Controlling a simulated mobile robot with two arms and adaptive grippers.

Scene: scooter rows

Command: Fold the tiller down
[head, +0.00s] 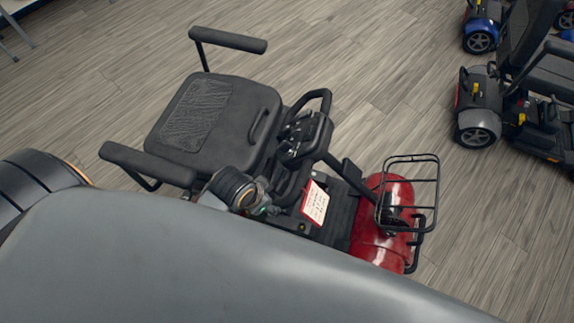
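The mobility scooter stands in the middle of the head view. Its tiller, with a black console (305,136) and loop handle, leans up and back toward the seat (214,122) from the red front end. The tiller post (347,177) runs down toward the red front shroud (372,234). A gripper (268,207), which I take as my left, is low beside the scooter, between the seat's near side and the tiller. Its fingers are small and partly hidden, so I cannot tell whether they are open or touch anything. My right gripper is not in view.
A black wire basket (418,190) is on the scooter's front. A red-and-white card (315,202) shows above the footboard. The armrests (147,163) stick out. Other scooters (479,107) stand at the right. Wood floor is free beyond the seat. My grey arm link covers the foreground.

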